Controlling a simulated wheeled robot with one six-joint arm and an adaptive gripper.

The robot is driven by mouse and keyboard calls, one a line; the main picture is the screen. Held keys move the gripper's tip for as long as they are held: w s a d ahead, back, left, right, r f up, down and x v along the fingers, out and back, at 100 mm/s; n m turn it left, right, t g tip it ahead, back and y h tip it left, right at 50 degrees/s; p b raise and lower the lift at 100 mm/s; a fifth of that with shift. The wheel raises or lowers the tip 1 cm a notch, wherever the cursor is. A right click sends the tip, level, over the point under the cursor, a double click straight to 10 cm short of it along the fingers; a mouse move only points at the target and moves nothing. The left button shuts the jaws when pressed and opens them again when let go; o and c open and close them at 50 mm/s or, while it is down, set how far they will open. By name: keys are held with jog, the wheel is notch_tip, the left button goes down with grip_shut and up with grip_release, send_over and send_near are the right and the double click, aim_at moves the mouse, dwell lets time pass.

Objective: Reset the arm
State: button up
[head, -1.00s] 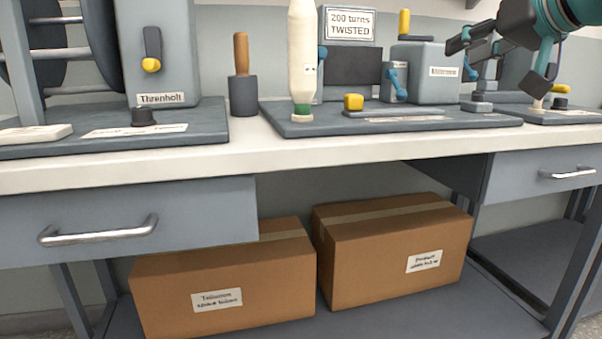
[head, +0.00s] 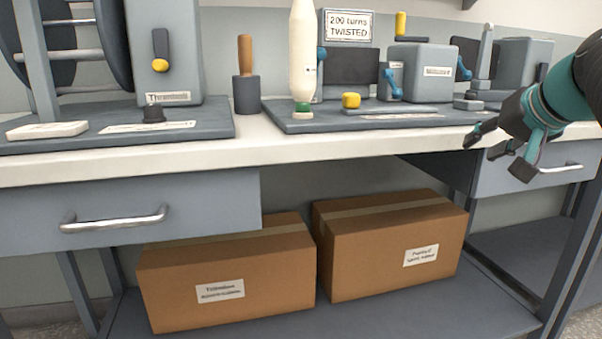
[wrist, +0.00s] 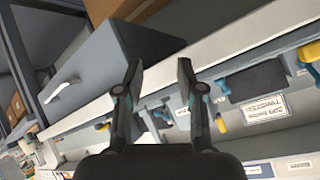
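My gripper (head: 492,148) is at the right of the head view, in front of the bench edge and near the right drawer (head: 540,165). Its dark fingers are spread and point left. In the wrist view my gripper (wrist: 160,80) shows two fingers apart with nothing between them. The wrist view is rolled, with the bench edge slanting across it and the drawer (wrist: 110,65) at upper left.
The white bench top (head: 235,150) carries a white bobbin (head: 303,60), a wooden-handled tool in a dark holder (head: 246,95), a sign (head: 347,27) and grey machines with blue and yellow handles. Two cardboard boxes (head: 225,285) (head: 390,250) sit on the shelf below.

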jog(key=s+a+f+g+h+p, duration=0.15)
jog(key=s+a+f, duration=0.3)
jog(key=f, duration=0.45)
jog(key=s+a+f+g+p, duration=0.2)
jog(key=s+a+f+g, duration=0.1)
jog(key=s+f, duration=0.4)
jog(key=s+a+f+n+p, duration=0.4)
jog(key=s+a+f, duration=0.1)
jog(key=s+a, duration=0.3)
jog(key=shift+s+f+n+p, duration=0.2)
jog(key=shift+n+p, duration=0.1)
jog(key=shift+n, duration=0.1)
